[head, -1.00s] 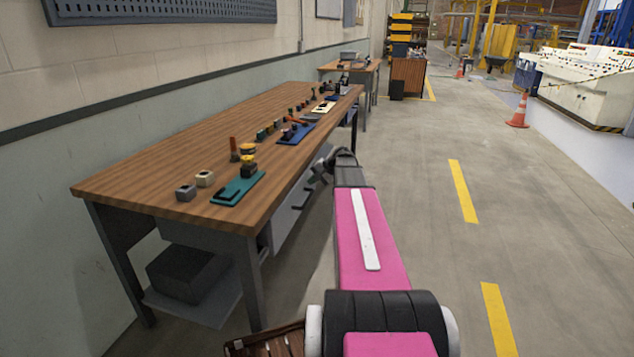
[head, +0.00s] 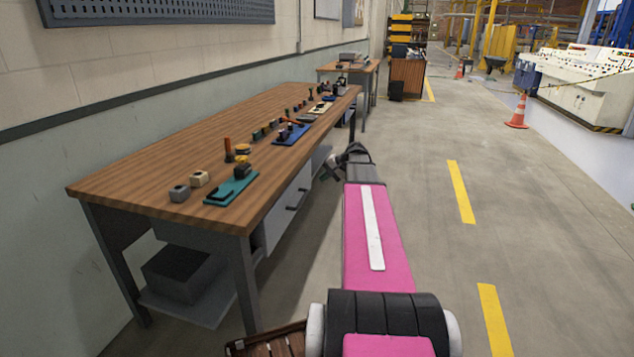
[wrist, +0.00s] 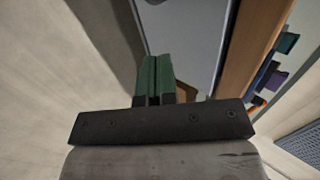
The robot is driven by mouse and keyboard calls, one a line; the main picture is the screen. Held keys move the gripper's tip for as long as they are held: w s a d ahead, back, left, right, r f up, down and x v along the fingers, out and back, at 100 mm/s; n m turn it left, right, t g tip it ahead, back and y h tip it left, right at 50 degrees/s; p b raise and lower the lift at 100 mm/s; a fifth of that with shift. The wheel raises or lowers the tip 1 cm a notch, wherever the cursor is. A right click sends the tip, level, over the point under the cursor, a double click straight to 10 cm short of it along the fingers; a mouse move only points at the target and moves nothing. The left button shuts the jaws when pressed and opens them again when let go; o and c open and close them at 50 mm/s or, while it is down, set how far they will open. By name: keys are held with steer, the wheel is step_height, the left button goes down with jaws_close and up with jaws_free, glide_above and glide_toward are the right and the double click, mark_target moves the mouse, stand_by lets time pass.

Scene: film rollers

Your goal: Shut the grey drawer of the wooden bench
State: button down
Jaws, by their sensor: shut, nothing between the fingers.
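The wooden bench (head: 140,180) stands along the wall at left in the head view. Its grey drawer (head: 278,226) with a dark bar handle (head: 297,200) is under the tabletop's right-hand edge. The drawer front looks close to flush with the bench; whether a small gap is left I cannot tell. My gripper (head: 328,172) is beside the bench, to the right of the drawer and apart from it. In the wrist view its green fingers (wrist: 155,72) are together and empty, with a grey panel beyond them, probably the drawer front.
A teal tray (head: 232,188), a blue tray (head: 290,136) and several small parts lie on the tabletop. A grey box (head: 180,275) sits on the lower shelf. A second bench (head: 350,68) and an orange cone (head: 518,112) are further back.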

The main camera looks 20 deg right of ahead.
steer(key=v, duration=0.5)
steer(key=m+t+y, duration=0.5)
steer(key=m+y, duration=0.2)
steer(key=m, duration=1.1)
glide_toward(304, 179)
steer(key=x, duration=0.7)
steer(key=shift+w+a+f, duration=0.1)
steer(key=shift+w, duration=0.2)
steer(key=shift+x, duration=2.45)
